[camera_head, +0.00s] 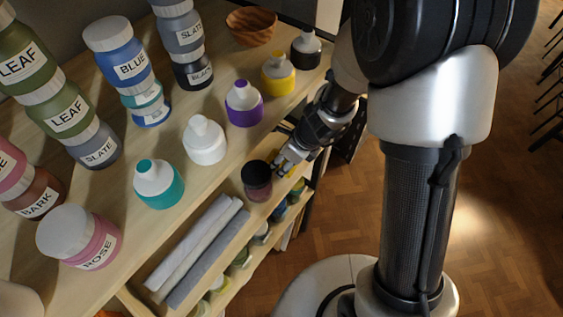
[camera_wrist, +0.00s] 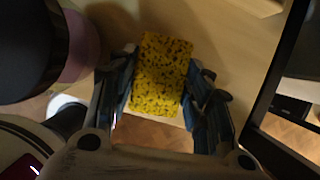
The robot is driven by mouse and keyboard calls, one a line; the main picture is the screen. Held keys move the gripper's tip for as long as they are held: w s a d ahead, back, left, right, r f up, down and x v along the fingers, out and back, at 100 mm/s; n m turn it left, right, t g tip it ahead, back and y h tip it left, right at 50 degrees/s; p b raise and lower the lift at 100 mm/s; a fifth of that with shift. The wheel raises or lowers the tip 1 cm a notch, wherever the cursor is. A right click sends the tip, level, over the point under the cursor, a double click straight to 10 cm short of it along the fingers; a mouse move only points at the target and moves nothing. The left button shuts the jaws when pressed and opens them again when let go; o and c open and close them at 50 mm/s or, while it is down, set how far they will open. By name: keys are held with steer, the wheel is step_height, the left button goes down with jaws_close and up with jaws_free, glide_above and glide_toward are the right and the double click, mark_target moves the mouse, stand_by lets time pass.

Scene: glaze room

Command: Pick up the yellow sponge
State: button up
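The yellow sponge (camera_wrist: 160,75), speckled with dark spots, shows in the wrist view between the two fingers of my gripper (camera_wrist: 162,72). One finger lies close along each long side of it, and I cannot tell whether both press on it. In the head view my gripper (camera_head: 285,160) reaches into a lower shelf at the right end of the unit. Only a small yellow part of the sponge (camera_head: 281,171) shows there, mostly hidden by the fingers. Whether the sponge rests on the shelf or is raised is unclear.
A dark-lidded jar (camera_head: 257,181) stands just left of my gripper and looms at upper left in the wrist view (camera_wrist: 85,45). Rolled grey cloths (camera_head: 195,245) lie farther left. Several bottles, including a purple-capped one (camera_head: 244,104), stand on the board above.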

steer(key=c, duration=0.3)
steer(key=shift+r, duration=0.15)
steer(key=shift+r+p, duration=0.55)
steer(key=shift+s+d+r, duration=0.1)
steer(key=shift+d+r, duration=0.05)
steer(key=shift+d, duration=0.15)
steer(key=s+d+b, duration=0.1)
steer(key=s+d, duration=0.8)
steer(key=d, duration=0.5)
steer(key=shift+s+d, duration=0.15)
steer(key=shift+d, duration=0.2)
steer(key=shift+o, duration=1.4)
steer(key=c, duration=0.4)
